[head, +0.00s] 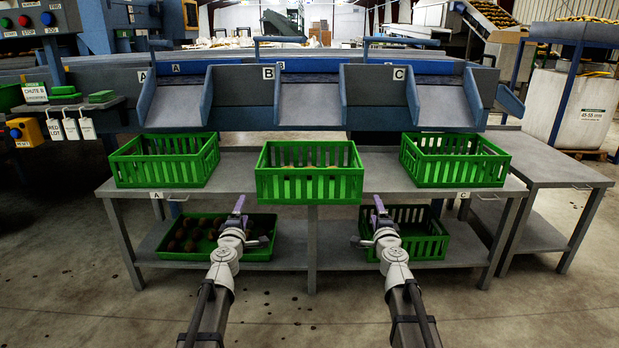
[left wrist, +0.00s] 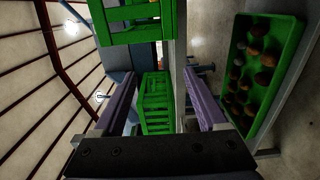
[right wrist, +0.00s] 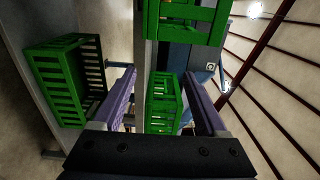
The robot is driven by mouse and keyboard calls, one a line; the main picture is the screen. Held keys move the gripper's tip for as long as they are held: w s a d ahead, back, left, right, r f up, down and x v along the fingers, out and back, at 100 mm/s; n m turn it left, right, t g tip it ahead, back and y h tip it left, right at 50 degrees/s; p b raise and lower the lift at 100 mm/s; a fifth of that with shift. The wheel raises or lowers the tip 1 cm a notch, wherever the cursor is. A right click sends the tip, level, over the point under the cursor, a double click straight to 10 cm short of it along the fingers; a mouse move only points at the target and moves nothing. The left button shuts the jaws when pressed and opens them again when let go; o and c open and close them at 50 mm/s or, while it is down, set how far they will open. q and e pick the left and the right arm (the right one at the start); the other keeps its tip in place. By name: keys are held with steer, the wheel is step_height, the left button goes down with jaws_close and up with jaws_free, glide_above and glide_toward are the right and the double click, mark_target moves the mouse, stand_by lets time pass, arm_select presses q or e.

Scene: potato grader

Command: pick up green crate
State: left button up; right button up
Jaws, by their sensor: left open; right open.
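Three green slatted crates stand on the grey table: a left one (head: 166,160), a middle one (head: 310,185) and a right one (head: 455,160). My left gripper (head: 240,207) is open and empty, in front of and left of the middle crate. My right gripper (head: 379,208) is open and empty, in front of and right of it. Neither touches it. The middle crate shows at the top of the left wrist view (left wrist: 132,24) and of the right wrist view (right wrist: 187,20).
A lower shelf holds a green tray (head: 217,256) with several potatoes and another green crate (head: 425,246). Chutes A, B and C (head: 310,104) hang behind the table crates. A side table (head: 560,178) adjoins on the right. There are gaps on both sides of the middle crate.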

arm_select(q)
steer(key=w, duration=0.4)
steer(key=w+d, duration=0.1)
steer(key=w, duration=0.7)
steer(key=shift+w+d, duration=0.25)
steer(key=shift+w, duration=0.1)
arm_select(e)
steer(key=w, duration=0.4)
steer(key=w+a, duration=0.1)
steer(key=w, duration=0.7)
steer(key=shift+w+a, duration=0.25)
steer(key=shift+w, duration=0.1)
